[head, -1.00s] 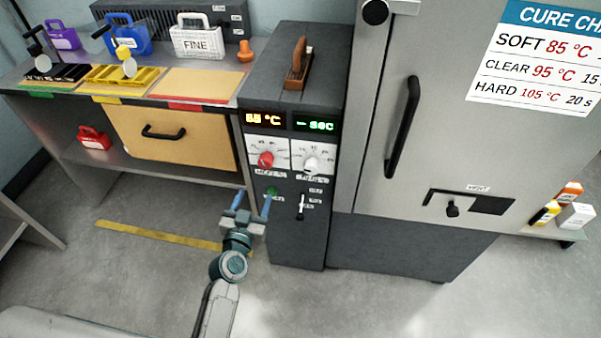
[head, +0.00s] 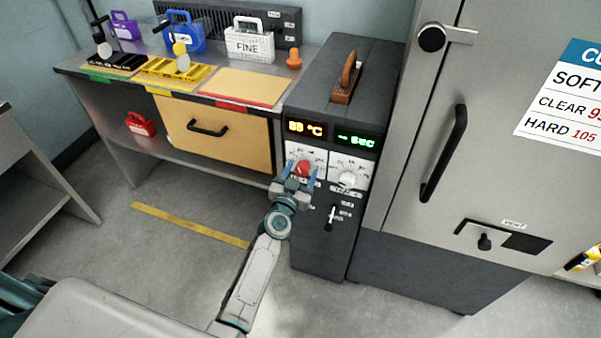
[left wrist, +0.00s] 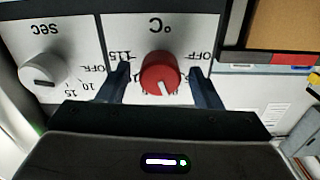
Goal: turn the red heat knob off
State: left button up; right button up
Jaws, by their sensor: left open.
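The red heat knob (head: 303,169) is on the left dial of the dark control box (head: 322,252), under an orange °C display (head: 304,128). In the left wrist view the red knob (left wrist: 160,74) sits between the two fingers of my left gripper (left wrist: 164,88), with a gap on each side. Its white pointer line is away from the OFF mark at the dial's right in that view. My left gripper (head: 297,177) is open at the dial and hides part of it in the head view. My right gripper is not in view.
A white sec knob (head: 347,180) sits close beside the red one, with a lever switch (head: 331,217) below. A tall oven door with a black handle (head: 445,153) stands right. A bench with a drawer (head: 218,137) is left. The floor in front is open.

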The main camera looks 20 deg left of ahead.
pick_arm(q)
jog(key=c, duration=1)
jog(key=shift+n, duration=0.4)
jog(key=n, duration=0.7)
jog(key=shift+n, duration=0.3)
jog(key=n, duration=0.3)
jog(key=shift+f+n, duration=0.1)
jog(key=shift+n, duration=2.1)
